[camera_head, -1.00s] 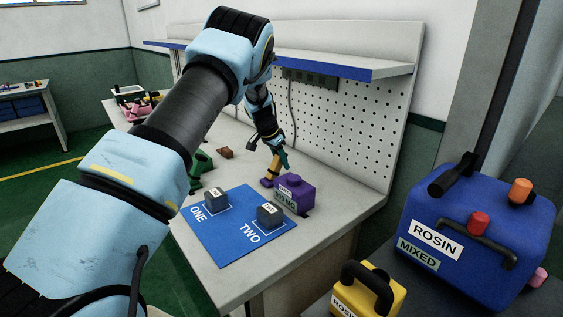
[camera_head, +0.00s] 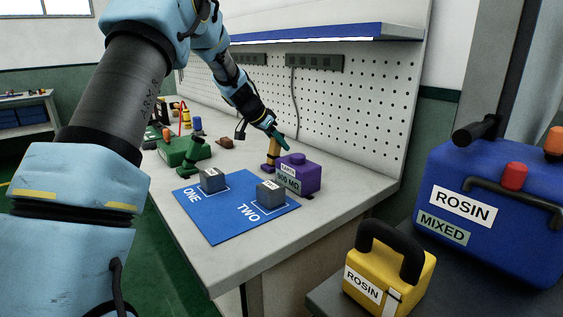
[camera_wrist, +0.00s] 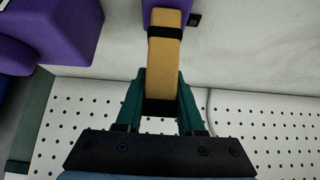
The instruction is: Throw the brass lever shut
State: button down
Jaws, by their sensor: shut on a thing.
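The brass lever (camera_head: 273,151) rises from a small purple base beside a purple box (camera_head: 299,174) on the bench. It looks near upright, leaning slightly right in the head view. My gripper (camera_head: 280,138) is at the lever's top end, coming down from the upper left. In the wrist view, the teal fingers of my gripper (camera_wrist: 162,98) lie on both sides of the tan lever (camera_wrist: 164,62), shut on it. The lever has a dark band near its purple base (camera_wrist: 155,14). The exact finger contact is partly hidden.
A blue mat (camera_head: 235,226) marked ONE and TWO carries two grey blocks in front of the lever. A green device (camera_head: 180,153) stands to the left. The pegboard (camera_head: 345,110) rises close behind. A blue ROSIN case (camera_head: 490,205) and yellow ROSIN case (camera_head: 408,275) stand at right.

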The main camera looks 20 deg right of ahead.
aim_at(272, 143)
jog(key=shift+s+a+f+t+h+b, duration=0.15)
jog(key=shift+a+h+b, duration=0.45)
jog(key=shift+b, duration=2.95)
jog(key=shift+s+a+t+h+b, duration=0.1)
jog(key=shift+a+t+h+b, duration=0.45)
jog(key=shift+b, duration=2.95)
jog(key=shift+s+a+f+g+h+b, duration=0.2)
jog(key=shift+h+b, duration=0.75)
jog(key=shift+b, duration=2.6)
jog(key=h+b, duration=0.1)
jog(key=b, duration=0.4)
jog(key=shift+a+r, duration=0.35)
jog(key=shift+s+a+r+t+b, duration=0.15)
jog(key=shift+r+t+b, duration=0.15)
jog(key=shift+b, duration=0.65)
jog(key=c, duration=0.5)
grip_release()
jog(key=v, duration=1)
jog(key=shift+a+p, duration=0.4)
jog(key=shift+a, duration=0.05)
jog(key=shift+c, duration=0.4)
